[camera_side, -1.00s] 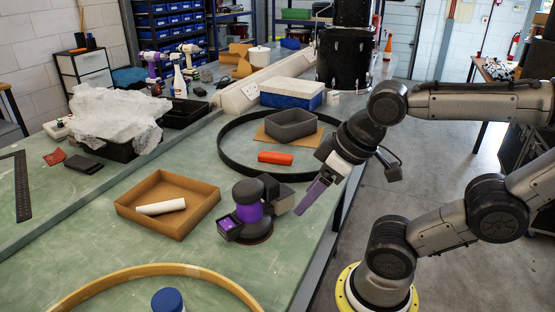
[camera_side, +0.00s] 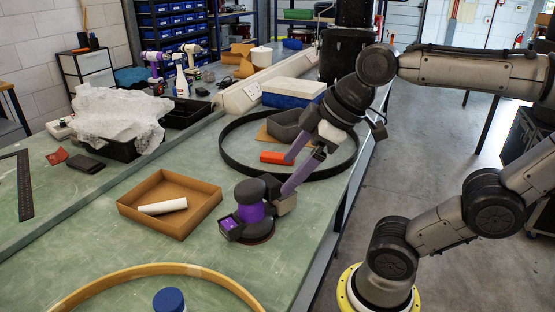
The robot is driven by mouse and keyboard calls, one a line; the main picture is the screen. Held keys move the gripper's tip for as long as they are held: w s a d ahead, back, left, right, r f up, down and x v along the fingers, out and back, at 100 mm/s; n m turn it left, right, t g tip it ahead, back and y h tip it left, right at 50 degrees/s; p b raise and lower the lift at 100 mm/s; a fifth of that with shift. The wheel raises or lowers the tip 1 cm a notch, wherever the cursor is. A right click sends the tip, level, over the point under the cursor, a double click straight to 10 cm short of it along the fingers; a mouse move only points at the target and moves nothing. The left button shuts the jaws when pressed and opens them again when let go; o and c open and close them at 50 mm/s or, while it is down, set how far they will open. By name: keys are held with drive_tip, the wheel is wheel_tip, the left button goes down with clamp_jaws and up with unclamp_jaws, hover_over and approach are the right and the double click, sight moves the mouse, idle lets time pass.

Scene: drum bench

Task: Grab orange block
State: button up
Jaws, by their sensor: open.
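The orange block (camera_side: 272,157) lies on the green bench inside the black hoop, in front of the grey tray. My gripper (camera_side: 287,176) is open and empty, its two purple fingers pointing down and left. One fingertip overlaps the right end of the block in the picture. The other finger is nearer the camera and appears just above the purple and black sander. I cannot tell whether either finger touches anything.
The black hoop (camera_side: 228,156) surrounds the block area. The grey tray (camera_side: 287,128) stands behind it on cardboard. The purple and black sander (camera_side: 250,212) stands close in front. A cardboard box (camera_side: 130,210) with a white roll is at left. Bare bench lies between box and hoop.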

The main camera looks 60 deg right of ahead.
drive_tip(key=w+d+r+n, duration=0.1)
drive_tip(key=w+d+r, duration=0.3)
drive_tip(key=w, duration=0.5)
drive_tip(key=w+d+r+n, duration=0.1)
drive_tip(key=w+d+r, duration=0.1)
drive_tip(key=w+d, duration=0.5)
drive_tip(key=m+g, duration=0.2)
drive_tip(key=m, duration=0.2)
hover_over(278, 155)
drive_tip(key=s, duration=0.3)
drive_tip(key=f, duration=2.8)
drive_tip(key=shift+w+f, duration=0.2)
drive_tip(key=shift+f, duration=0.05)
drive_tip(key=shift+d+x, duration=0.1)
drive_tip(key=shift+x, duration=1.2)
drive_tip(key=shift+d+x, duration=0.15)
drive_tip(key=shift+x, duration=1.2)
drive_tip(key=shift+w, duration=0.15)
